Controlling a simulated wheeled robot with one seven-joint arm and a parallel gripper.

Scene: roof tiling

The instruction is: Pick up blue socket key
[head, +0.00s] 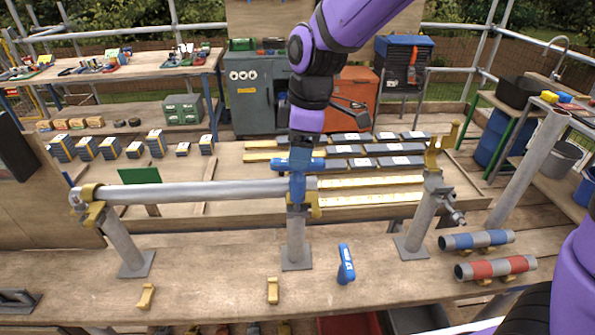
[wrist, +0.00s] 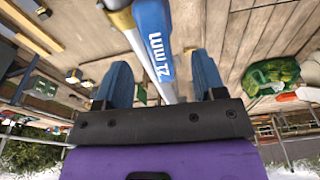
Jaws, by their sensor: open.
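A blue tool with a pale label (head: 345,263) stands on the front bench, right of the middle post. My gripper (head: 297,178) points down at the right end of the horizontal grey tube, above the middle post. In the wrist view my gripper (wrist: 162,80) has its two blue fingers apart. A blue piece with white lettering (wrist: 154,40) shows between and beyond the fingers; it looks like a socket key, but its ends are partly hidden. I cannot tell whether the fingers touch it. In the head view, blue parts overlap there and are hard to separate.
The grey tube (head: 200,191) rests in yellow clamps on posts. A right post (head: 421,225) has a clamp on top. Blue-banded (head: 477,240) and red-banded (head: 496,267) tubes lie at the right. Small yellow blocks (head: 146,296) (head: 272,290) sit on the front bench.

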